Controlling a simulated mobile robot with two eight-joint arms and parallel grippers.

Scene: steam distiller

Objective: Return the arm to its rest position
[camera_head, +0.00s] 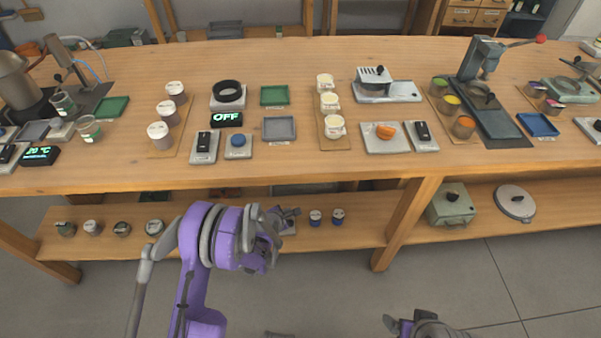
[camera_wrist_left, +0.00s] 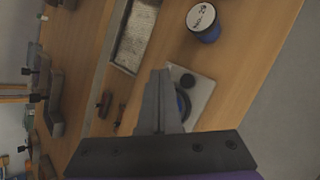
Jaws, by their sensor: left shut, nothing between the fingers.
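My purple left arm reaches in from the bottom of the head view, in front of the wooden bench. My left gripper (camera_head: 287,213) is at its end, by the lower shelf, partly hidden behind the wrist. In the left wrist view its fingers (camera_wrist_left: 158,85) are together with nothing between them. They appear over or in front of a small grey plate with a dark knob (camera_wrist_left: 201,90). I cannot tell whether they touch it. A dark grey part of my right arm (camera_head: 425,325) shows at the bottom edge of the head view; its fingers are not clear.
The lower shelf (camera_head: 350,228) holds two small blue jars (camera_head: 315,217) just right of the left gripper, and several small jars at left. The bench top (camera_head: 300,160) above carries cups, trays and devices. The floor (camera_head: 330,290) in front is clear.

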